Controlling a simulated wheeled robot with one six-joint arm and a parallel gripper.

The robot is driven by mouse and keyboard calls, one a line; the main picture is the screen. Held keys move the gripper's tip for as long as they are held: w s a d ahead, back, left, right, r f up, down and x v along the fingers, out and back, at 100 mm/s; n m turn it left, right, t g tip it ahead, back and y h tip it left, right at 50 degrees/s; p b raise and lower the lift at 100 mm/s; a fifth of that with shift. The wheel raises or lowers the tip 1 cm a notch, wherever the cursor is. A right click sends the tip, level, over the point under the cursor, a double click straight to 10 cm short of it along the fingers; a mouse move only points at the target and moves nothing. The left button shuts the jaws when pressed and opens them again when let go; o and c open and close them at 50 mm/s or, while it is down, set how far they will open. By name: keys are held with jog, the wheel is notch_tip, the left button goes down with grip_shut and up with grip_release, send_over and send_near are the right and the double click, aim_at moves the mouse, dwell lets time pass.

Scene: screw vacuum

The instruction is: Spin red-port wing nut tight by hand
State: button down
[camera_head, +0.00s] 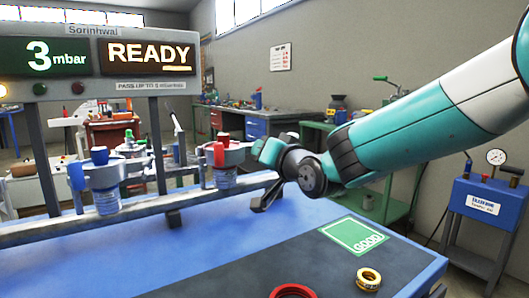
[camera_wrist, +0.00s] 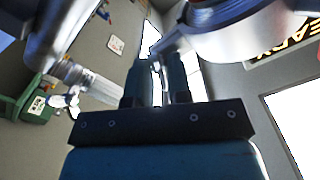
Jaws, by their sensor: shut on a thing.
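The red port (camera_head: 219,155) stands on the rail, with a red piece on top, a metal clamp around it and a bluish clear part below. My gripper (camera_head: 258,160) reaches in from the right, close against the clamp's right side. In the wrist view, my gripper's two dark fingers (camera_wrist: 157,85) are close together, shut on a small pale metal piece (camera_wrist: 157,88) that I take to be the red-port wing nut. The fingers hide most of it. A shiny metal rounded body (camera_wrist: 255,30), apparently the clamp, fills the upper right there.
The blue port (camera_head: 101,175) stands left on the same rail. A display (camera_head: 110,55) above reads 3 mbar and READY. On the bench lie a red ring (camera_head: 292,291), a gold ring (camera_head: 368,278) and a green GOOD mat (camera_head: 340,229). The bench's middle is clear.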

jog(key=c, duration=1.3)
grip_release()
jog(key=shift+s+d, duration=0.1)
jog(key=v, duration=1.7)
jog(key=shift+d, duration=0.15)
